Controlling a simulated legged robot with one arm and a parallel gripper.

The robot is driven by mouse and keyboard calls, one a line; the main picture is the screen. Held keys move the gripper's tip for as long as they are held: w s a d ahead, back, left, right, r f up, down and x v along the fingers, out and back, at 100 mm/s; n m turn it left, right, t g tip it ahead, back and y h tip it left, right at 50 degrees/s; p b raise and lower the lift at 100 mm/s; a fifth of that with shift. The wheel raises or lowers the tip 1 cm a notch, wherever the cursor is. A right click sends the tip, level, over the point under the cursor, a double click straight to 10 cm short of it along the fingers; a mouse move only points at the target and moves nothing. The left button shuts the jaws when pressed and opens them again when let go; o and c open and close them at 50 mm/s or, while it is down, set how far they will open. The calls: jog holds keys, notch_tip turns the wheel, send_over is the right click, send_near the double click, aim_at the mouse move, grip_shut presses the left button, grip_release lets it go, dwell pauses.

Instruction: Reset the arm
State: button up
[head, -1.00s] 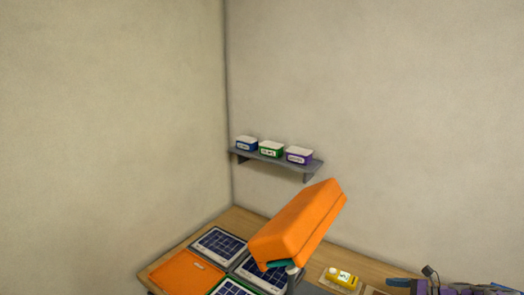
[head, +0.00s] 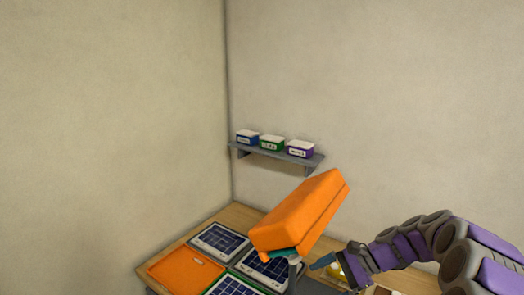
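My gripper (head: 324,262) is at the lower right of the head view, at the end of my purple and grey arm. A dark blue finger points left towards the orange box-shaped object (head: 300,212). In the picture the fingertip lies just right of that object's lower end; I cannot tell the depth between them. The finger opening is not clear at this angle, and I see nothing held.
The wooden table (head: 243,214) holds solar panels (head: 220,241) and a flat orange panel (head: 187,271). A yellow item (head: 335,271) is partly hidden behind my gripper. A wall shelf (head: 277,155) bears three small boxes (head: 271,143). The wall above is clear.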

jog(key=s+a+n+g+h+b, duration=0.1)
jog(key=s+a+n+h, duration=0.25)
jog(key=s, duration=0.55)
jog(key=s+a+n+g+h+b, duration=0.2)
jog(key=s+a+n, duration=0.25)
jog(key=s, duration=0.55)
jog(key=s+d+f+n+h+b, duration=0.1)
jog(key=s+d+f+n+h, duration=0.1)
jog(key=s, duration=0.6)
jog(key=s+d+f+n+t+h+b, duration=0.1)
jog(key=s+d+f+n+h, duration=0.1)
jog(key=s, duration=0.6)
jog(key=shift+s+d+f+n+h+b, duration=0.25)
jog(key=shift+s+d+n+h+b, duration=0.15)
jog(key=shift+d+n+h, duration=0.3)
